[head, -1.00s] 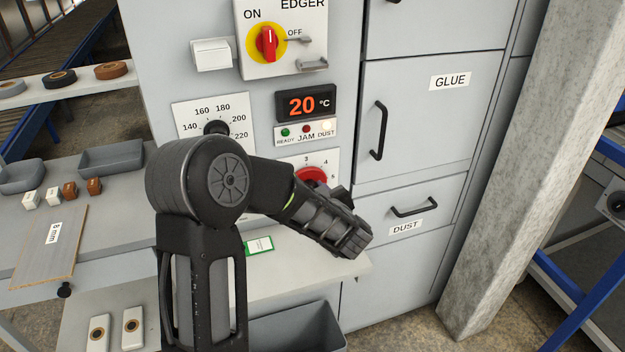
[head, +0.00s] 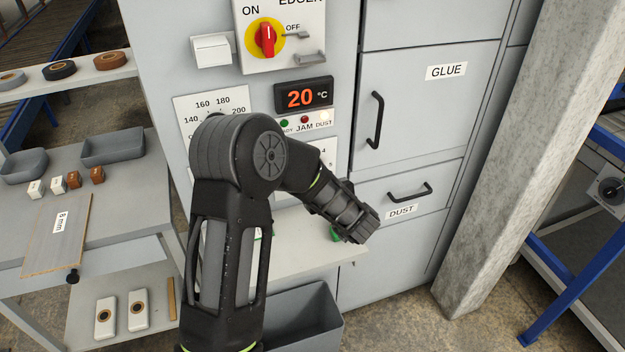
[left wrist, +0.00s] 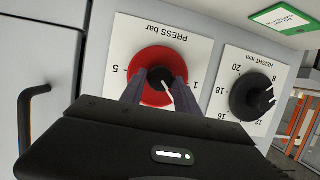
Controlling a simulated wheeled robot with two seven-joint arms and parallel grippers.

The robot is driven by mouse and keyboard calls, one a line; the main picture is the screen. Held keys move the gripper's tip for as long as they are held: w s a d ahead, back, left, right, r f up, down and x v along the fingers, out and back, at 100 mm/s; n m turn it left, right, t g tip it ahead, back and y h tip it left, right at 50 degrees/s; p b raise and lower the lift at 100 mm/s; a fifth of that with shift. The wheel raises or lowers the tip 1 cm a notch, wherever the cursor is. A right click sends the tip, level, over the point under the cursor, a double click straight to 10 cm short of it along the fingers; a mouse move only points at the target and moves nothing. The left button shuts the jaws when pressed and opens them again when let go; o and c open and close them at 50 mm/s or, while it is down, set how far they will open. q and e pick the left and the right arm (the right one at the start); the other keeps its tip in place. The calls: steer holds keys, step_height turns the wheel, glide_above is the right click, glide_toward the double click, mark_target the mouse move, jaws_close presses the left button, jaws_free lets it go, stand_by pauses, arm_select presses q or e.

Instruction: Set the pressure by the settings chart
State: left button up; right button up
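The pressure dial (left wrist: 147,62) is a red disc with a black hub on a white plate marked PRESS bar, upside down in the left wrist view. Its 5 is at the left and its 1 at the right; a white pointer line shows at the hub. My left gripper (left wrist: 157,87) is open, its fingers spread at the two sides of the hub; contact cannot be told. In the head view my arm hides the dial and the fingertips. A green-bordered card (left wrist: 285,17) lies by the panel, its print too small to read. My right gripper is not in view.
A black HEIGHT mm knob (left wrist: 250,96) sits beside the pressure dial. Above are the 20 °C display (head: 304,95) and the red EDGER switch (head: 266,39). DUST (head: 409,192) and GLUE (head: 473,71) fronts have protruding handles. A grey bin (head: 305,312) stands below the ledge.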

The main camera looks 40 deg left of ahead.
arm_select(q)
steer(key=o, duration=0.4)
steer(key=shift+d, duration=0.1)
steer(key=b+v, duration=0.1)
steer(key=v, duration=0.6)
steer(key=shift+s+d+r, duration=0.15)
steer(key=shift+s+d, duration=0.05)
stand_by(0.4)
